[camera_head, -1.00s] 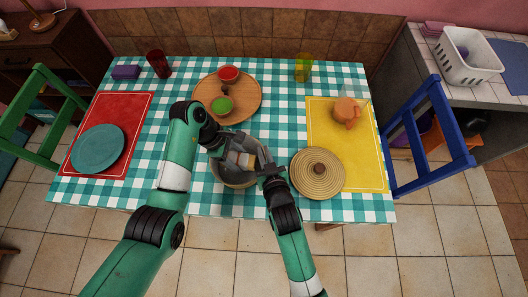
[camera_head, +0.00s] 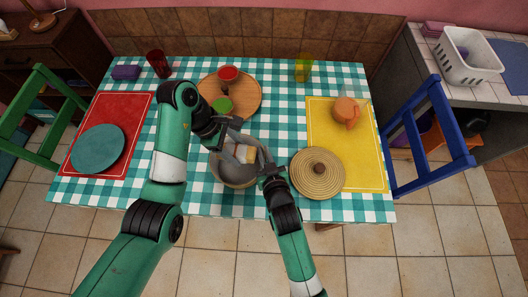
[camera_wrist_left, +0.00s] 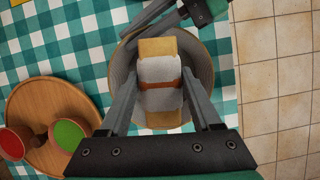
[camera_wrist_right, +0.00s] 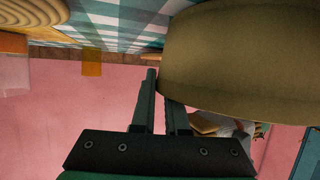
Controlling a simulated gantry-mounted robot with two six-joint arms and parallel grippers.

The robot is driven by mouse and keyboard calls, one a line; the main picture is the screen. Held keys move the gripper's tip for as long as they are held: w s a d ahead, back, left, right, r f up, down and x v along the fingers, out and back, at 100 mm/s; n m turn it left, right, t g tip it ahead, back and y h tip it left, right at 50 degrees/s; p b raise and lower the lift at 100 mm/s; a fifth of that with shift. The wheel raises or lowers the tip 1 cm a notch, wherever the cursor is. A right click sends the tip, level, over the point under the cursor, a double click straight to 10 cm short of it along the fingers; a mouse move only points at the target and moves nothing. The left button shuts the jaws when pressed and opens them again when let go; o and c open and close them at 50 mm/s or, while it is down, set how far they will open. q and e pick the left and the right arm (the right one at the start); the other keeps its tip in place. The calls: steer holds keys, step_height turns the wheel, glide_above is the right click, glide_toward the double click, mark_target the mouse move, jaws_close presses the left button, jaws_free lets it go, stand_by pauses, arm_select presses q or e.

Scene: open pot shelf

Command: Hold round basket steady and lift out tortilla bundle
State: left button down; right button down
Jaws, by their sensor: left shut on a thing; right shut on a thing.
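The tortilla bundle (camera_head: 246,154), a pale cloth-wrapped block with yellowish ends, is at the round grey basket's opening. A brown band crosses its middle in the left wrist view (camera_wrist_left: 160,85). My left gripper (camera_head: 238,146) is shut on the bundle, with a finger along each side. Whether the bundle is clear of the basket floor is hard to tell. The round basket (camera_head: 234,178) stands at the table's front edge. My right gripper (camera_head: 266,163) is shut on its right rim. The basket's wall fills the upper right of the right wrist view (camera_wrist_right: 240,60).
A woven round lid (camera_head: 318,180) lies right of the basket on the checked cloth, overlapping the yellow mat (camera_head: 350,170). A wooden board (camera_head: 248,95) with red and green bowls is behind. An orange mug (camera_head: 346,112) and teal plate (camera_head: 98,149) stand farther out.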

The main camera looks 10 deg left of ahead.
steer(key=shift+f, duration=0.1)
stand_by(0.3)
steer(key=shift+c, duration=0.2)
jaws_free()
stand_by(0.3)
arm_select(q)
steer(key=shift+r, duration=0.1)
steer(key=shift+r+p, duration=0.5)
steer(key=shift+p, duration=0.1)
arm_select(e)
steer(key=shift+s+d+r, duration=0.15)
steer(key=shift+s+r, duration=0.15)
steer(key=shift+r, duration=0.1)
arm_select(q)
step_height(320, 180, up, 2)
steer(key=shift+p, duration=1)
arm_select(e)
steer(key=shift+v, duration=0.9)
arm_select(q)
steer(key=shift+r+p, duration=0.95)
arm_select(e)
steer(key=shift+v, duration=0.95)
arm_select(q)
steer(key=shift+r, duration=0.15)
arm_select(e)
steer(key=shift+s+d, duration=0.15)
steer(key=shift+s, duration=0.1)
arm_select(q)
steer(key=shift+r, duration=0.1)
